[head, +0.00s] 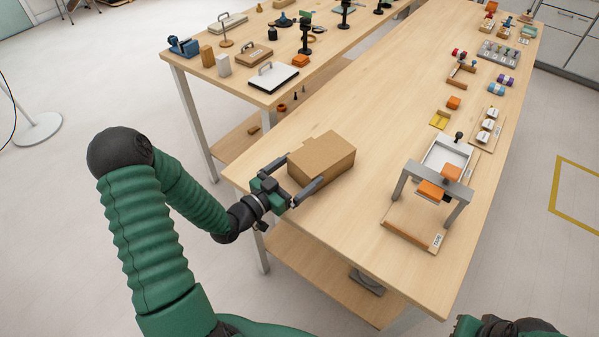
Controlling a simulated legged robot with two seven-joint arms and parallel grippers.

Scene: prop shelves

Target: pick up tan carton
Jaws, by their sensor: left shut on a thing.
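The tan carton (323,158) is a brown box at the near left corner of the long wooden table (375,115). My left gripper (299,176) reaches in from the left, with one dark finger along the carton's left end and the other along its near side. It is shut on the carton. The carton looks level, and I cannot tell whether it touches the tabletop. My right gripper is not in view; only a bit of dark and green arm shows at the bottom right edge.
A grey frame (398,187) with orange blocks stands on a wooden board to the right. Trays and small coloured parts fill the table's far right side. A second table (338,38) with props stands behind on the left. Tabletop right of the carton is clear.

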